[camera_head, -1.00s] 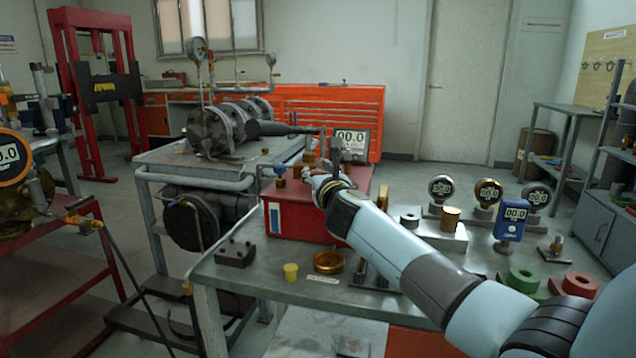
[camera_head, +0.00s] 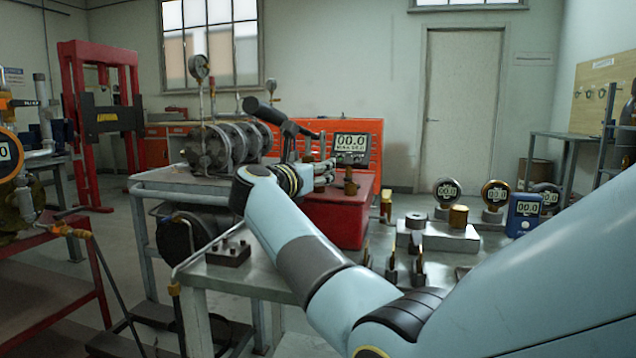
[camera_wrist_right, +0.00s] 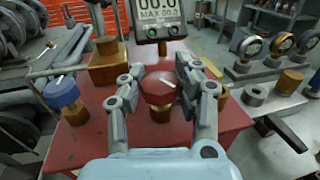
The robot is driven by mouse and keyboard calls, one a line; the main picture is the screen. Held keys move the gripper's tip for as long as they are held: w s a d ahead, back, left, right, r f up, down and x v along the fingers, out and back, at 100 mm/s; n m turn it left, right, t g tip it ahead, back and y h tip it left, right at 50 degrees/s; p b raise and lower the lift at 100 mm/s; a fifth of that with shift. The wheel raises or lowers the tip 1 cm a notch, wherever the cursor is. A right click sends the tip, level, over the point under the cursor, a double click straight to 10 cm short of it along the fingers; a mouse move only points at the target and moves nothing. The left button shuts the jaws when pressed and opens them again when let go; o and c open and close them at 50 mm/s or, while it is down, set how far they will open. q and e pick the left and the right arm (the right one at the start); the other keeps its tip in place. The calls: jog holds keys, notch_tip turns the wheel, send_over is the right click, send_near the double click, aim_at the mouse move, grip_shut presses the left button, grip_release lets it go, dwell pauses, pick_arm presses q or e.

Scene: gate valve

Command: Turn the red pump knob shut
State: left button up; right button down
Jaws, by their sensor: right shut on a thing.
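The red pump knob (camera_wrist_right: 160,88) shows in the right wrist view as a faceted red cap with a white mark, on a brass stem on top of the red pump box (camera_wrist_right: 85,150). My right gripper (camera_wrist_right: 157,92) is shut on it, one finger on each side. In the head view my right gripper (camera_head: 322,172) is over the red box (camera_head: 345,222), and the knob cannot be made out there. My left gripper is not in view.
A digital readout (camera_head: 351,146) showing 00.0 stands behind the box. A blue knob (camera_wrist_right: 62,92) is to the left. A black pump lever (camera_head: 268,113) rises nearby. Gauges (camera_head: 447,192) and a blue meter (camera_head: 524,215) stand to the right.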

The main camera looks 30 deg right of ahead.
jog(key=shift+f, duration=0.2)
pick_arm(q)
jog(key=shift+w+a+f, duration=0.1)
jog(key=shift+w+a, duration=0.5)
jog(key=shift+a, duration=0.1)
pick_arm(e)
jog(key=shift+r, duration=0.1)
